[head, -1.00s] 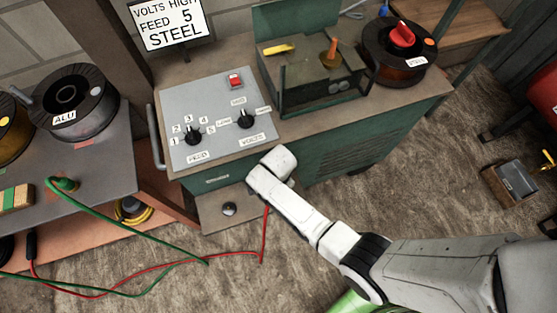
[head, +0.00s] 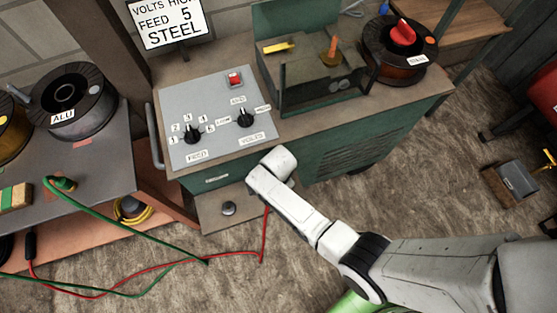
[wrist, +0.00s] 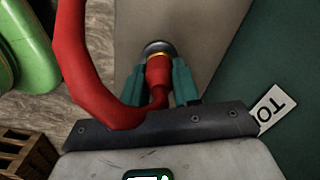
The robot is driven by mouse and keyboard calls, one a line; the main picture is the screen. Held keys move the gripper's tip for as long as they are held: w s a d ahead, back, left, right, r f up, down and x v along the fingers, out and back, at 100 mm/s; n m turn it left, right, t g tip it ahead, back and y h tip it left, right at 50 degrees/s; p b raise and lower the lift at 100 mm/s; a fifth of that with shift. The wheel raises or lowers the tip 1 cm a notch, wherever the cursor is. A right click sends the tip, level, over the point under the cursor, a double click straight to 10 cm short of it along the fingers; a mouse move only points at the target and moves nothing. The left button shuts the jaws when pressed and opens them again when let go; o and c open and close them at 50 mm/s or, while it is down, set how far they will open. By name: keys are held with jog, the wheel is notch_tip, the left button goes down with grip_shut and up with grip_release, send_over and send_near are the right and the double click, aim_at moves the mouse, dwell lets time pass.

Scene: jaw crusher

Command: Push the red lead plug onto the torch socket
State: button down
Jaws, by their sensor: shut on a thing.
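The red lead plug (wrist: 159,88) with a gold ring is between the two teal fingers of my gripper (wrist: 157,72), which is shut on it. The plug's front end is at a round grey socket (wrist: 157,46) on the brown panel in the wrist view; I cannot tell how far it is seated. In the head view my arm hides the plug and this socket, and the red lead (head: 264,236) hangs below my wrist.
A second round socket (head: 229,208) is on the low panel, left of my wrist. The green welder cabinet (head: 345,150) stands close behind my arm. The red and green (head: 130,222) leads run left across the floor and bench.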

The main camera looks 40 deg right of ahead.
jog(key=shift+f, duration=0.15)
jog(key=c, duration=0.7)
grip_release()
jog(key=shift+c, duration=0.2)
notch_tip(320, 180, up, 11)
jog(key=shift+f+p, duration=0.1)
jog(key=shift+p, duration=1.15)
jog(key=s+d+r+n, duration=0.3)
jog(key=s+r+n, duration=0.4)
jog(key=s+n, duration=0.1)
jog(key=s+d+r+n+t, duration=0.1)
jog(key=s+d+r+n, duration=0.3)
jog(key=s+r+n, duration=0.3)
jog(key=shift+s+d+r+n, duration=0.3)
jog(key=shift+s+r+n, duration=0.1)
jog(key=shift+s+n, duration=0.35)
